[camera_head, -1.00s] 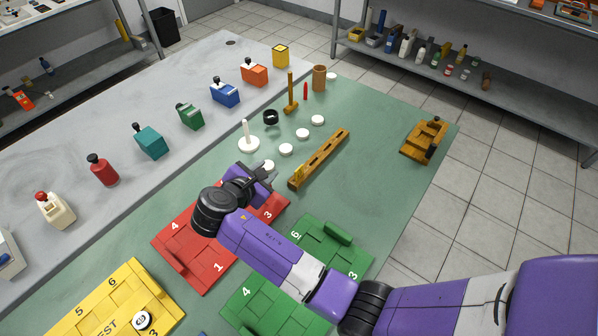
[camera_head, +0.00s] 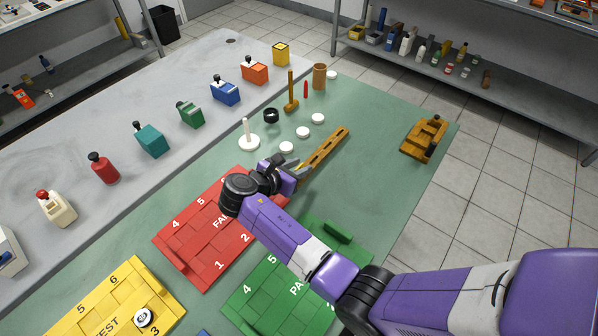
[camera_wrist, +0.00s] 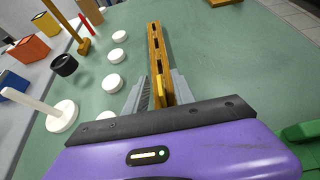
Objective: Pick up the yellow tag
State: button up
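The yellow tag (camera_wrist: 166,88) stands upright at the near end of the slotted wooden rack (camera_wrist: 156,50). It also shows as a small yellow sliver in the head view (camera_head: 300,164), partly hidden by my gripper. My gripper (camera_wrist: 161,84) is open, with one grey finger on each side of the rack's near end and the tag between them. I cannot tell whether either finger touches the tag. In the head view my gripper (camera_head: 299,168) is at the rack's lower end, and the rack (camera_head: 325,152) stretches away up and right.
Several white discs (camera_head: 303,132) lie left of the rack, near a white peg stand (camera_head: 249,141) and a black ring (camera_head: 271,116). Red (camera_head: 196,262) and green (camera_head: 262,300) numbered trays lie nearby. The green mat right of the rack is clear up to a wooden block (camera_head: 424,138).

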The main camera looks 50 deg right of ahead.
grip_shut()
dwell(0.4)
